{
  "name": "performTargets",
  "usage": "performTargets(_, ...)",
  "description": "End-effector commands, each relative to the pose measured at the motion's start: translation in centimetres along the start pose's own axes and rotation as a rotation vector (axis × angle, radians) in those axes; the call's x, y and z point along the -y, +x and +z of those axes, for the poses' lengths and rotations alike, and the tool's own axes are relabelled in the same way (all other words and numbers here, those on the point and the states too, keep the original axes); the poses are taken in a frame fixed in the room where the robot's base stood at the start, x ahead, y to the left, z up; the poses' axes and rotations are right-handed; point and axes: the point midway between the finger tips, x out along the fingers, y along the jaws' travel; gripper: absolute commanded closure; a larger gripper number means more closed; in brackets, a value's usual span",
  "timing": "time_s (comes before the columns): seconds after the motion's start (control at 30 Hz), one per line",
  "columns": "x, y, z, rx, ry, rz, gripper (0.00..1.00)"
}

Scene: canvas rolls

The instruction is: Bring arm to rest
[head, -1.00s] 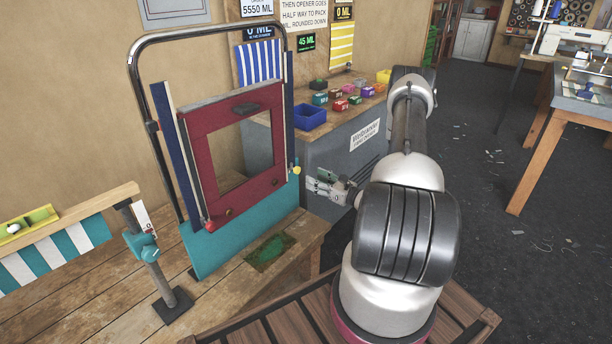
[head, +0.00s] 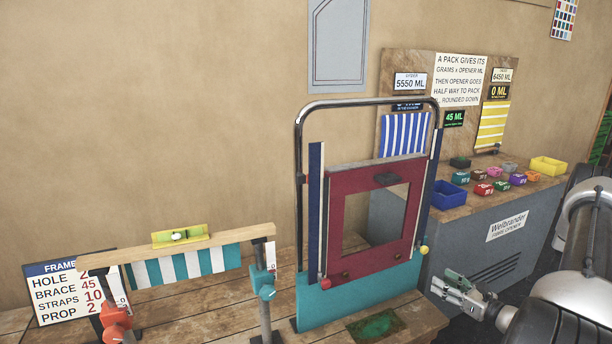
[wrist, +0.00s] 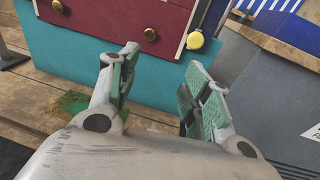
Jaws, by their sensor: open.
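My gripper (head: 459,288) is at the lower right in the head view, in front of the grey cabinet and to the right of the teal board. In the wrist view my gripper (wrist: 158,95) shows two green-padded fingers spread apart with nothing between them. My arm comes in from the right edge of the head view, and most of it is cut off by the frame. Beyond the fingers stand the teal panel (wrist: 90,45) and the lower part of the dark red frame (wrist: 122,18) with its brass knobs. The fingers appear clear of both.
The red frame (head: 333,236) hangs in a metal tube stand (head: 299,180) on the wooden bench (head: 195,298). The grey cabinet (head: 470,253) carries a blue bin (head: 449,195), a yellow bin (head: 548,166) and several small coloured packs. At left, a striped fabric (head: 190,264) hangs from a wooden bar.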

Motion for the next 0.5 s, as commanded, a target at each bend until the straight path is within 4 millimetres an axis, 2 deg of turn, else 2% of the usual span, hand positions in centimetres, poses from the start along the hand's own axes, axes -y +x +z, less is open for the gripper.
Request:
performTargets(0.1,-4.6,-1.6,-0.9,-0.06,0.014,0.148,0.51)
performTargets(0.17,-6.9,-2.9,-0.3,-0.093,-0.008,0.246,0.51)
performTargets(0.3,-11.2,-5.8,2.6,-0.166,-0.115,0.49,0.51)
performTargets(0.5,-15.4,-10.3,7.6,-0.269,-0.35,0.824,0.51)
